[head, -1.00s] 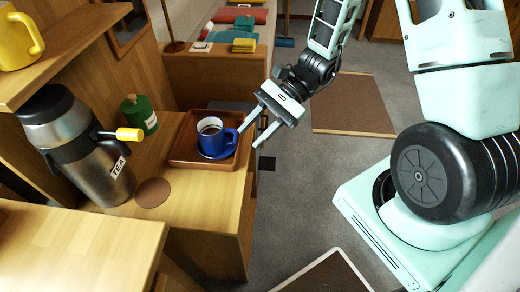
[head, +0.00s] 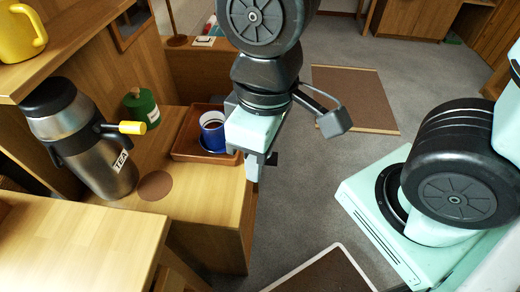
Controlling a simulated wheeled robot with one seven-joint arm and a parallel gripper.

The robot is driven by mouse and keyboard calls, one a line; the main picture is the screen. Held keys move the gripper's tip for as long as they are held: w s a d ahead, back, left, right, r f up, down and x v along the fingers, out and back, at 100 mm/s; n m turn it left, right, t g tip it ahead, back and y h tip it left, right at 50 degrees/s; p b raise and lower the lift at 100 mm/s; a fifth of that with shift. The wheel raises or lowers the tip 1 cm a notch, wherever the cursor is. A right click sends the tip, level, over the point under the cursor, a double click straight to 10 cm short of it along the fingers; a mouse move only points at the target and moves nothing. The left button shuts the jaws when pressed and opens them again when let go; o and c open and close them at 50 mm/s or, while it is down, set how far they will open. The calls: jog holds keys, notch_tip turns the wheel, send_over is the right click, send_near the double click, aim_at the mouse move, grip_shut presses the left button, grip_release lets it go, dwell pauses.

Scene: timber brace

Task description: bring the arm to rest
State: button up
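My arm (head: 255,130) hangs down from the top middle of the head view, folded, with its teal and black wrist links in front of the tray's right side. A blue mug (head: 212,130) with dark liquid stands upright on a blue saucer in the brown wooden tray (head: 184,152). The arm hides its right side and handle. No held thing shows.
A steel flask labelled TEA (head: 95,150) stands left of the tray, with a brown round mat (head: 154,186) and a green canister (head: 141,110) near it. A yellow mug (head: 20,35) is on the upper shelf.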

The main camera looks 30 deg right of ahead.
jog(key=shift+r, duration=0.1)
notch_tip(320, 180, up, 11)
jog(key=p, duration=1.1)
